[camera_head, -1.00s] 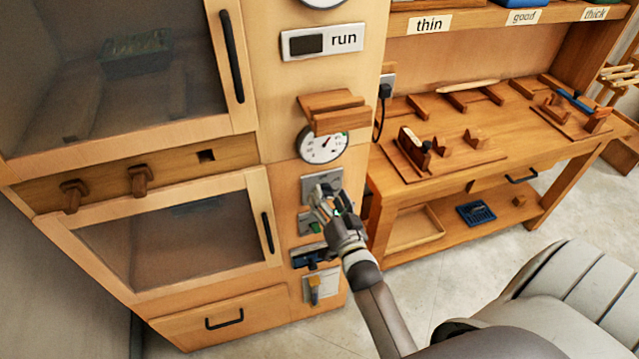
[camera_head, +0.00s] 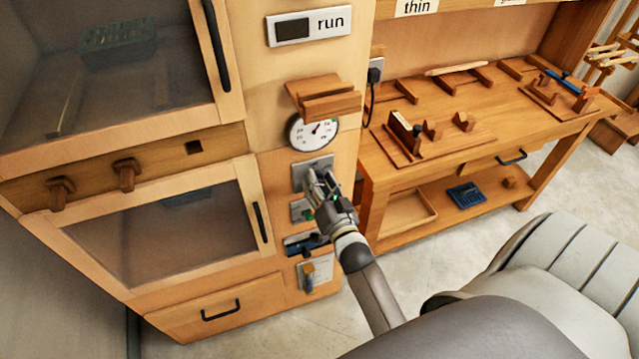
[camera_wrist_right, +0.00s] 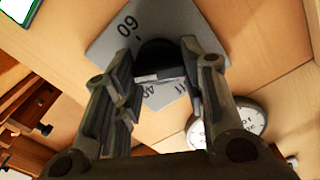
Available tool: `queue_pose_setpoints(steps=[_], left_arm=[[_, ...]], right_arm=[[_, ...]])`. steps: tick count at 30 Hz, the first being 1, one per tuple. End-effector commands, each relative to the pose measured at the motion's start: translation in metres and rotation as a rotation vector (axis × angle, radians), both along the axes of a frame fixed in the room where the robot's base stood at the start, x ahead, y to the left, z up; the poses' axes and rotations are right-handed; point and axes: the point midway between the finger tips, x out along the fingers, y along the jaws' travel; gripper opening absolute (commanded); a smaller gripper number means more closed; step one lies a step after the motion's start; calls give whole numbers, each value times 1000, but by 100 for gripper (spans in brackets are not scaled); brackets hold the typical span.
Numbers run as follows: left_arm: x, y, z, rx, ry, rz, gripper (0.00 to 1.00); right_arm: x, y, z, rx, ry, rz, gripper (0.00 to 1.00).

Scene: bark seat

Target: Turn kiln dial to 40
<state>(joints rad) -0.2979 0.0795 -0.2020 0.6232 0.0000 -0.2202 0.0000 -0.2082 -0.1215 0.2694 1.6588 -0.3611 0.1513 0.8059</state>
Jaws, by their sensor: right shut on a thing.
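The kiln dial has a grey plate (camera_head: 304,178) on the wooden front panel, below a round white gauge (camera_head: 313,131). In the right wrist view its plate (camera_wrist_right: 112,42) shows the marks 60 and 40, with part of another mark by the right finger. My right gripper (camera_head: 317,180) is at the plate. In the wrist view it (camera_wrist_right: 158,70) is shut on the black knob (camera_wrist_right: 158,50), one finger on each side. The knob is hidden behind the gripper in the head view. Which mark the knob points to I cannot tell. My left gripper is not in view.
A wooden ledge (camera_head: 322,97) juts out above the gauge. A workbench (camera_head: 450,140) stands to the right.

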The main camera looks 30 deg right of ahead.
Motion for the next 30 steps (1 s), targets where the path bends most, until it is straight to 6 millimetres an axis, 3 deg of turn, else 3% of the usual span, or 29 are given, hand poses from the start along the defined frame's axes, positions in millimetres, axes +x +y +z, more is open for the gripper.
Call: queue_pose_setpoints(steps=[8,30], left_arm=[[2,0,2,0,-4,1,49],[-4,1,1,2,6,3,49]], right_arm=[[1,0,1,-120,28,-1,15],[1,3,1,-761,180,-2,15]])
